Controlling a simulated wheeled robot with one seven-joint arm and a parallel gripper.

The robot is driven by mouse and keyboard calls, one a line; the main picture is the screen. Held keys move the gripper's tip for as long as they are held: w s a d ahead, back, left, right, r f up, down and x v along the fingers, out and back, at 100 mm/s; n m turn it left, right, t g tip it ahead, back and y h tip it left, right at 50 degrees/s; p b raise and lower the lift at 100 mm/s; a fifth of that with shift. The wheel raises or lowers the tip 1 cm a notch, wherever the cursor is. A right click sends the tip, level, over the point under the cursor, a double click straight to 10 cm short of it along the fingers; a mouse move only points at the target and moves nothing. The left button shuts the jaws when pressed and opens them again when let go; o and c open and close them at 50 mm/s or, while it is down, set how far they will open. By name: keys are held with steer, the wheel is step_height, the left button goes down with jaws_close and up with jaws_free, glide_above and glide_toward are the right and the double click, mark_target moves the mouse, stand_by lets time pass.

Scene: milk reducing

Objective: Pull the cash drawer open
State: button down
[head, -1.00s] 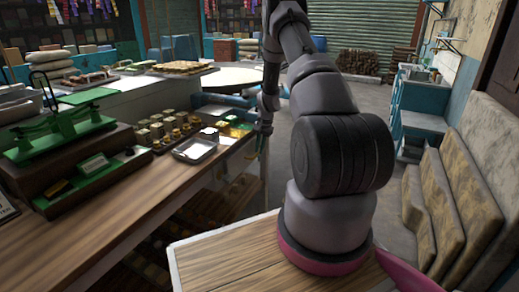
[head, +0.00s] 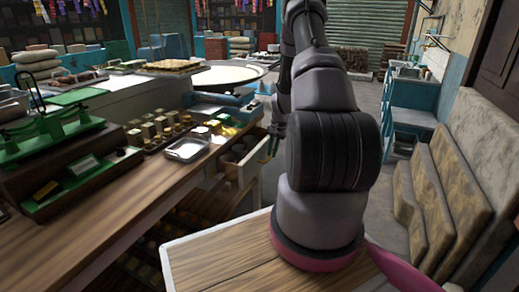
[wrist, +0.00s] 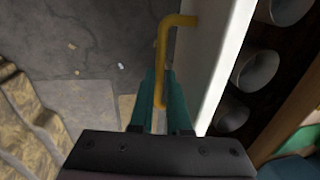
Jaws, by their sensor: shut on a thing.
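The cash drawer (head: 242,170) stands pulled out from the counter's end in the head view, with its inside showing. In the wrist view, its pale front panel (wrist: 218,60) runs down the middle right, with a yellow bar handle (wrist: 165,45) on its outer face. My gripper (wrist: 154,92) has teal fingers shut on the handle's near part. In the head view my gripper (head: 268,150) is small, just right of the drawer front and partly hidden by my arm.
Inside the drawer are several round cups (wrist: 256,68). The wooden counter (head: 110,200) carries a green scale (head: 50,130) and a metal tray (head: 187,149). Stacked sacks (head: 450,190) line the right wall. Grey floor (wrist: 70,50) is open beyond the handle.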

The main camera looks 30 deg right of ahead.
steer(key=s+d, duration=0.6)
steer(key=s, duration=0.2)
steer(key=c, duration=0.9)
jaws_free()
steer(key=r, duration=0.3)
steer(key=s+d+r, duration=0.1)
steer(key=r, duration=0.6)
steer(key=shift+s+d+r, duration=0.15)
steer(key=shift+s+r, duration=0.15)
